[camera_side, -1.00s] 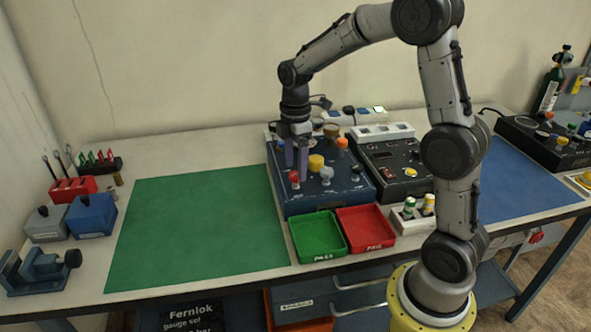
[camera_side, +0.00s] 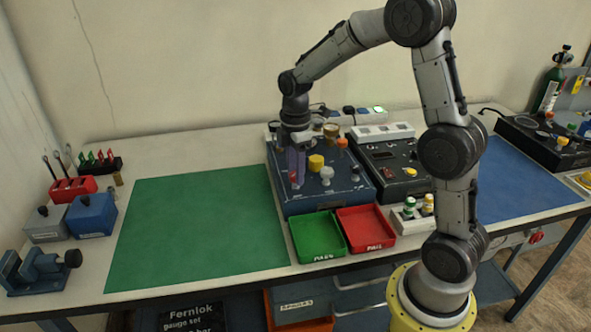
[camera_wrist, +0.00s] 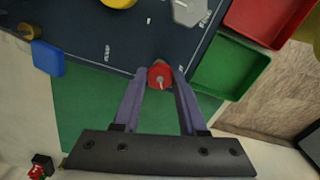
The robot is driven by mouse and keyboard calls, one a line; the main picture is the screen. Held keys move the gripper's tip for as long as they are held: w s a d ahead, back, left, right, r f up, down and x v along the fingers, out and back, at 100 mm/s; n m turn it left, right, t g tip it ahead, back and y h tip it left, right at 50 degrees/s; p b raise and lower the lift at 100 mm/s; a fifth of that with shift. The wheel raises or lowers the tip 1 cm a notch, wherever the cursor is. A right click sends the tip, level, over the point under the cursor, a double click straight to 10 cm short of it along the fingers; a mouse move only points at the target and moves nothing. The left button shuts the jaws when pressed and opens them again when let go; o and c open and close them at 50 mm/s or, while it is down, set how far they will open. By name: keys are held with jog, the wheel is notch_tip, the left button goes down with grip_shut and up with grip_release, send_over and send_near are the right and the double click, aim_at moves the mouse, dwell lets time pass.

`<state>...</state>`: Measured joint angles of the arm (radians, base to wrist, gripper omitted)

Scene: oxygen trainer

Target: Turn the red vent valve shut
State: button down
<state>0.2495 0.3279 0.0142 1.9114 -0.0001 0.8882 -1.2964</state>
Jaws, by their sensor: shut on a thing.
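The red vent valve (camera_wrist: 160,75) is a red knob near the front left corner of the dark blue trainer panel (camera_side: 335,195). In the wrist view it sits between the two purple fingertips of my gripper (camera_wrist: 159,80), which are shut on it from both sides. In the side view my gripper (camera_side: 297,178) points straight down over the panel, and a bit of the red knob (camera_side: 293,176) shows at its fingers. A pale pointer mark shows on the knob in the wrist view.
A yellow knob (camera_side: 316,162) and a grey knob (camera_side: 327,173) stand on the panel close to the right of my gripper. A green tray (camera_side: 318,237) and a red tray (camera_side: 367,229) lie in front. The green mat (camera_side: 200,230) at left is clear.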

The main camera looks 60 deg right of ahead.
jog(key=shift+m, duration=0.3)
jog(key=m, duration=1.1)
jog(key=shift+r+m, duration=0.1)
jog(key=shift+m, duration=0.3)
jog(key=m, duration=1.1)
jog(key=shift+m, duration=0.4)
jog(key=shift+c, duration=2.3)
grip_release()
